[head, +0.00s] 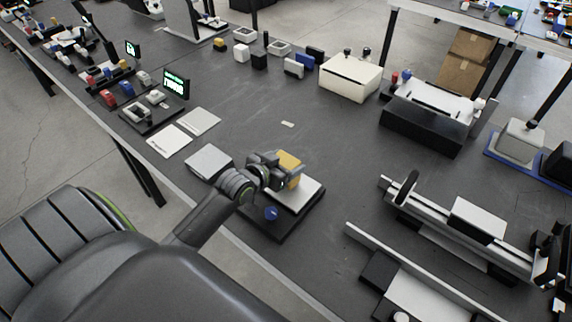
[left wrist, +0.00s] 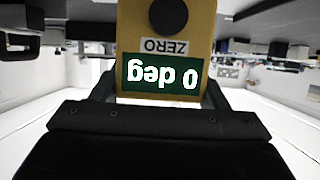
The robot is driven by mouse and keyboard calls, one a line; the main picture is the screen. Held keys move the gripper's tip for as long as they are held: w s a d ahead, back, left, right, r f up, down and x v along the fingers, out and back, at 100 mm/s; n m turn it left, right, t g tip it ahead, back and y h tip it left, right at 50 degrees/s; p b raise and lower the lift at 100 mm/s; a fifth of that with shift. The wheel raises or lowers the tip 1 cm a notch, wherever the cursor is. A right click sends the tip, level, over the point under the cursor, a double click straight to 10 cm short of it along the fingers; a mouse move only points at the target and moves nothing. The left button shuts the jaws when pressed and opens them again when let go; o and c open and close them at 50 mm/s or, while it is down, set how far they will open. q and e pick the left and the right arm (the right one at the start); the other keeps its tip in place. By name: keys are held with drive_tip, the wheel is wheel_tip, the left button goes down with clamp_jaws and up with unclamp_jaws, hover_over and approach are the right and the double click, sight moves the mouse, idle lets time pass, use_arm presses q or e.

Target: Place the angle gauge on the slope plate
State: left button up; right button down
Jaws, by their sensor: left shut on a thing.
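The angle gauge (head: 290,164) is a small yellow-tan block. In the left wrist view the gauge (left wrist: 167,45) shows a black round knob, a "ZERO" label and a green display that reads "0 deg" upside down. My left gripper (head: 272,170) is shut on the gauge, with a finger on each side of it. The slope plate (head: 299,197) is a light grey plate on a black base with a blue knob (head: 270,213) at its front. The gauge is over the back left part of the plate; I cannot tell if it touches it. My right gripper is not in view.
A grey plate (head: 208,162) and white cards (head: 169,141) lie left of the slope plate. A white box (head: 350,78) and a black-fronted device (head: 423,124) stand behind. A long rail device (head: 470,222) lies at the right. The table between is mostly clear.

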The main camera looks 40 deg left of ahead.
use_arm(q)
drive_tip(key=shift+a+f, duration=0.1)
drive_tip(key=shift+f, duration=0.35)
drive_tip(key=shift+f, duration=0.1)
drive_tip(key=o, duration=1.2)
drive_tip(key=shift+s, duration=0.1)
drive_tip(key=v, duration=1.2)
